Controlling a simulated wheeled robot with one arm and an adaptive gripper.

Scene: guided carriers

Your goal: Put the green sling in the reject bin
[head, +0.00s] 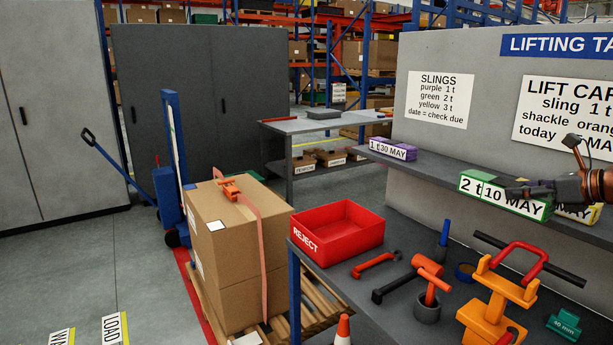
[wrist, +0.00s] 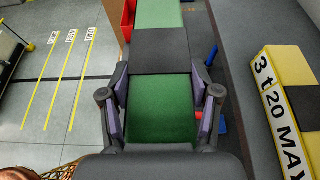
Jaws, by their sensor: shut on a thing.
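The green sling (head: 466,184), labelled 2 t 10 MAY, is at the front edge of the shelf (head: 425,172) in the head view. My gripper (head: 517,191) is shut on it from the right. In the wrist view the green and black sling (wrist: 160,105) lies between the two fingers of my gripper (wrist: 160,92). I cannot tell whether it still touches the shelf. The red reject bin (head: 307,238) stands on the bench, lower and to the left, and its visible inside is empty. A corner of the bin (wrist: 128,22) shows in the wrist view.
A purple sling (head: 380,147) and a yellow sling (wrist: 270,65) are on the shelf. The dark bench (head: 352,292) holds wrenches, a hammer in a cup, an orange stand with a red shackle and a green block (head: 564,323). A carton (head: 230,270) stands left of the bench.

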